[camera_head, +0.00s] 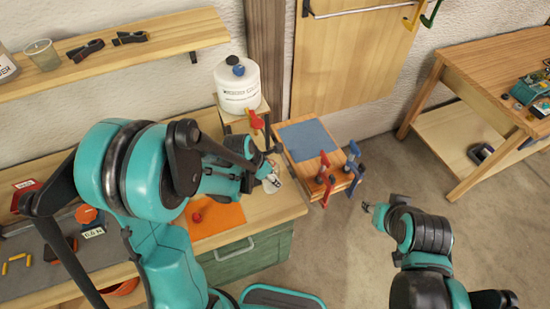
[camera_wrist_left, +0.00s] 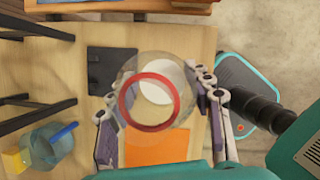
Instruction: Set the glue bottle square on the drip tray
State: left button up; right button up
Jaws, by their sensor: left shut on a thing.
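My left gripper (camera_wrist_left: 165,110) is shut around a clear round body with a red ring (camera_wrist_left: 177,105), seemingly the glue bottle from above. A pale disc (camera_wrist_left: 157,76) shows through it. In the head view my left gripper (camera_head: 270,179) is low over the right end of the workbench, and my arm hides most of what it holds. A dark square plate (camera_wrist_left: 112,70), perhaps the drip tray, lies on the bench up and left of the held thing in the wrist view. My right gripper (camera_head: 367,206) is over the floor, too small to read.
An orange mat (camera_head: 215,221) lies beside the left gripper. A white jug (camera_head: 238,88) stands on a wooden stand at the back. A small wooden table with a blue pad (camera_head: 307,139) and red and blue clamps stands to the right. Open floor lies in front.

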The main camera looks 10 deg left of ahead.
pick_arm(q)
jog(key=shift+s+a+f, duration=0.1)
jog(key=shift+a, duration=0.05)
jog(key=w+a+f+b, duration=0.1)
jog(key=w, duration=0.1)
jog(key=w+a+f+b, duration=0.1)
jog(key=w+a+f, duration=0.1)
jog(key=w, duration=0.1)
jog(key=w+a+f+b, duration=0.1)
jog(key=w+a+b, duration=0.1)
jog(key=shift+w+f, duration=0.3)
jog(key=shift+f, duration=0.1)
jog(key=shift+w+a+f+b, duration=0.15)
jog(key=shift+w+a, duration=0.2)
jog(key=shift+w, duration=0.15)
jog(key=shift+w+a+f+b, duration=0.1)
jog(key=shift+w+a+b, duration=0.05)
jog(key=shift+w+a, duration=0.25)
pick_arm(e)
jog(key=shift+s+f, duration=0.2)
jog(key=shift+f, duration=0.95)
jog(key=shift+s+f, duration=0.15)
jog(key=shift+f, duration=0.95)
pick_arm(q)
jog(key=shift+f+b, duration=0.5)
jog(key=shift+b, duration=0.05)
pick_arm(e)
jog(key=shift+f, duration=0.5)
